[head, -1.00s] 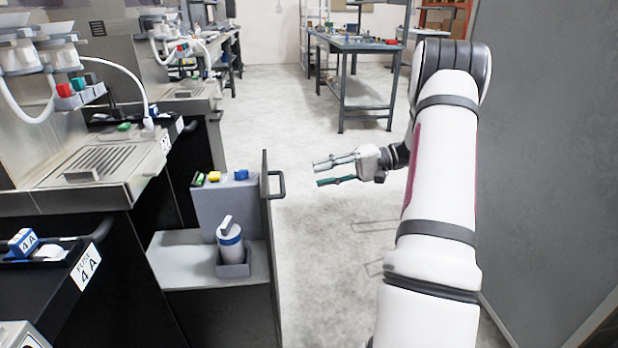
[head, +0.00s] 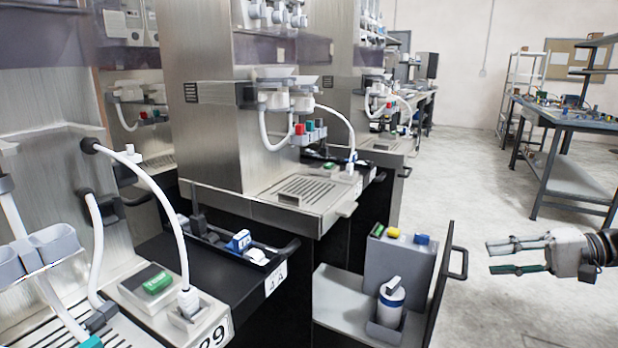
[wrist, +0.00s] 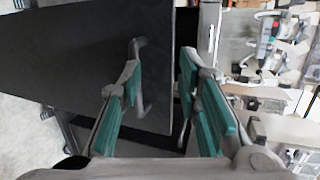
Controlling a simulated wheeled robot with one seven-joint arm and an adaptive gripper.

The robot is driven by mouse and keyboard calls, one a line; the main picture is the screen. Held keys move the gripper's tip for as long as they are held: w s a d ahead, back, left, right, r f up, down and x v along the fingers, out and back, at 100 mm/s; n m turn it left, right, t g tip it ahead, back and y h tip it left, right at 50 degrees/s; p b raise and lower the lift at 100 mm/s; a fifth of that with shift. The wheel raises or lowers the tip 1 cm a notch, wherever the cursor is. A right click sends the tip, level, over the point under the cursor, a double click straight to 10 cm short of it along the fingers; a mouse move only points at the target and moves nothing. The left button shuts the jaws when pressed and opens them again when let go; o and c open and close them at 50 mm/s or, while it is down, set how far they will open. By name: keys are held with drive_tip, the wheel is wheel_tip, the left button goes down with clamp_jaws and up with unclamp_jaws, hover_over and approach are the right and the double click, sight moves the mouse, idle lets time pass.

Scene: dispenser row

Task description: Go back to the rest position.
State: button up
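My gripper (head: 518,256) is at the right of the head view, in the air over the floor, to the right of the open drawer's handle. Its two fingers are apart with nothing between them. The wrist view also shows the two green-padded fingers (wrist: 157,105) spread apart and empty. A dark panel and a handle lie beyond the fingers in that view.
The pulled-out drawer (head: 340,300) holds a white-and-blue canister (head: 391,302) in a grey holder. Dispenser machines (head: 290,130) line the left. A black tray (head: 205,232) sits in front. A workbench (head: 565,122) stands at the back right. The floor (head: 470,180) between is clear.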

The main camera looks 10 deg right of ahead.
drive_tip(key=s+a+r+n+g+h, duration=0.1)
drive_tip(key=s+a+r+g+h, duration=0.2)
drive_tip(key=a, duration=0.4)
drive_tip(key=s+a+r+n+g, duration=0.1)
drive_tip(key=s+a+r+g, duration=0.2)
drive_tip(key=a, duration=0.5)
drive_tip(key=s+a+r+n+g+h, duration=0.1)
drive_tip(key=s+a+r+h, duration=0.1)
drive_tip(key=s+a, duration=0.4)
drive_tip(key=s+a+f+n+t+h, duration=0.15)
drive_tip(key=s+h, duration=0.25)
drive_tip(key=s, duration=0.5)
drive_tip(key=s+a+f+n+h, duration=0.1)
drive_tip(key=s+a+n+h, duration=0.2)
drive_tip(key=s, duration=0.6)
wheel_tip(320, 180, up, 22)
drive_tip(key=m+t+p, duration=0.1)
drive_tip(key=t+p, duration=0.2)
drive_tip(key=p, duration=1.8)
drive_tip(key=shift+w+a+r+h, duration=0.15)
drive_tip(key=shift+r+h, duration=0.1)
drive_tip(key=shift+h, duration=0.15)
